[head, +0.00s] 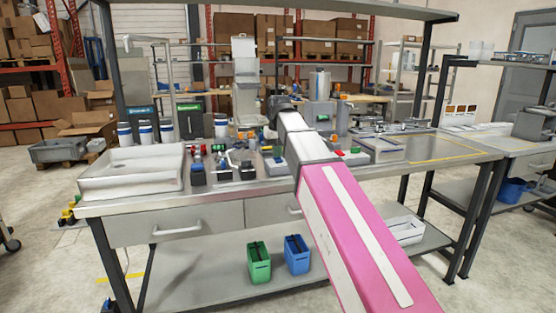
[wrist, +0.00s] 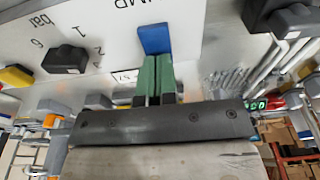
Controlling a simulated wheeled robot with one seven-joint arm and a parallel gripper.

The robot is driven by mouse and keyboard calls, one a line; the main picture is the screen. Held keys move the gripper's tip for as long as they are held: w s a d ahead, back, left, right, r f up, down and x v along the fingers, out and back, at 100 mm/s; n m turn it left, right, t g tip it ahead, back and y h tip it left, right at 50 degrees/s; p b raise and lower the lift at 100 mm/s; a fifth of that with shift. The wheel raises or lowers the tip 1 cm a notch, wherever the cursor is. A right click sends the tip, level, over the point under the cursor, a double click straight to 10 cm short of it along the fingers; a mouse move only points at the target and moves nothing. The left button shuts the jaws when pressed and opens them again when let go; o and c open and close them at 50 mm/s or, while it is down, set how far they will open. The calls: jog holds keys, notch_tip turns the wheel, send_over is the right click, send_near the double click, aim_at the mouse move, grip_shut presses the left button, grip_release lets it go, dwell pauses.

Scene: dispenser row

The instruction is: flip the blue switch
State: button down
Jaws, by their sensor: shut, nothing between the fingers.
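The blue switch (wrist: 154,39) is a small blue block on a pale panel in the wrist view. My gripper (wrist: 156,60) shows there with two green fingers side by side, shut and empty. Their tips are right at the lower edge of the blue switch and overlap it in the picture; I cannot tell whether they touch. In the head view my pink and grey arm reaches over the bench, and I cannot make out the blue switch or my fingertips behind it.
A black knob (wrist: 64,60) and a yellow part (wrist: 16,76) are left of the switch. The metal bench (head: 225,187) holds a white tray (head: 131,172) and several small devices. A yellow-marked area (head: 437,148) at the right is clear.

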jog(key=shift+f, duration=0.15)
jog(key=shift+r, duration=3.5)
